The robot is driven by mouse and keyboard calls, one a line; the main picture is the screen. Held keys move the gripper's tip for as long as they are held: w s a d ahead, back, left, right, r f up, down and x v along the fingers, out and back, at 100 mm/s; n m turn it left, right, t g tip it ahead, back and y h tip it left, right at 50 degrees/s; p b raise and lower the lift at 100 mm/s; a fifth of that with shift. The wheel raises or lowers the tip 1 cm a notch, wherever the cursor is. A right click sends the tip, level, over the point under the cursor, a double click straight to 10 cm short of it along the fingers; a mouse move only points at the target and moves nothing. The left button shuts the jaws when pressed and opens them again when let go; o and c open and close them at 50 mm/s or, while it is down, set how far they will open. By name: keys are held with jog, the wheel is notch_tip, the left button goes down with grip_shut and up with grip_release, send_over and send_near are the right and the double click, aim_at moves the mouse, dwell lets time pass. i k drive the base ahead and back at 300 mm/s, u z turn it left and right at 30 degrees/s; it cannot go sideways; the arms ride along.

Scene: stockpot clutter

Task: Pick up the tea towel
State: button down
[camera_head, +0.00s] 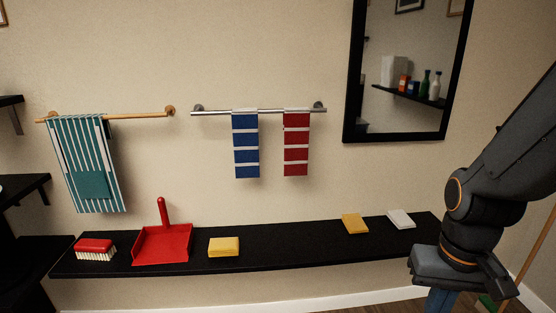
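Three striped cloths hang on the wall, and I cannot tell which one is called the tea towel. A large teal-and-white striped towel (89,160) with a plain teal patch hangs from a wooden rail at the left. A blue-and-white banded cloth (246,145) and a red-and-white banded cloth (296,145) hang side by side, apart, from a metal rail. My gripper (440,285) is at the lower right, far from all three, in front of the shelf's right end. A blue shape shows below it, cut off by the frame edge. Its fingertips and opening cannot be made out.
A black shelf (290,248) runs below the cloths. It holds a red brush (95,249), a red dustpan (163,244), a yellow sponge (224,246), an orange-yellow block (354,223) and a white block (401,218). A black-framed mirror (411,70) hangs at the upper right.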

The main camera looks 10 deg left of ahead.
aim_at(244, 120)
jog(key=u, duration=1.95)
jog(key=k, duration=0.2)
jog(key=z, duration=0.25)
jog(key=i, duration=1.1)
jog(key=z, duration=0.1)
